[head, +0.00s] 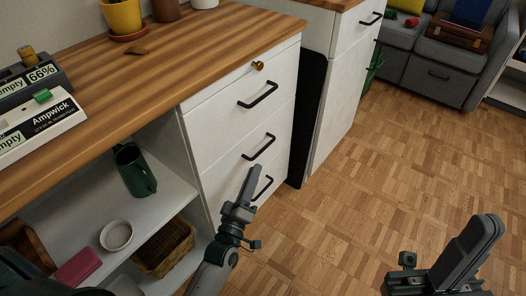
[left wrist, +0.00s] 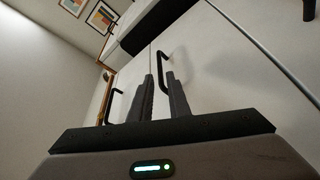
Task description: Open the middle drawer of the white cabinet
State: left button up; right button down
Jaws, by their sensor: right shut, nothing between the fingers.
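The white cabinet (head: 235,122) has three stacked drawers with black bar handles. The middle drawer's handle (head: 259,147) is in clear view in the head view. My left gripper (head: 252,176) is in front of the drawers, its tips just below that handle in the picture, partly covering the lowest drawer. In the left wrist view its fingers (left wrist: 159,82) are a little apart, and the middle handle (left wrist: 161,66) shows between their tips; I cannot tell whether they touch it. The middle drawer looks closed. My right gripper (head: 484,236) is shut and empty above the floor at lower right.
The top drawer handle (head: 258,95) and lowest handle (head: 263,187) are close by. A second cabinet (head: 340,90) stands behind. The parquet floor (head: 380,170) right of the drawers is clear.

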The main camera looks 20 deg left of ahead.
aim_at(263, 149)
pick_arm(q)
jog(key=b+x, duration=0.1)
jog(key=x, duration=0.8)
jog(key=shift+w+b, duration=0.1)
jog(key=shift+b, duration=0.25)
jog(key=shift+c, duration=0.6)
grip_shut()
dwell(0.4)
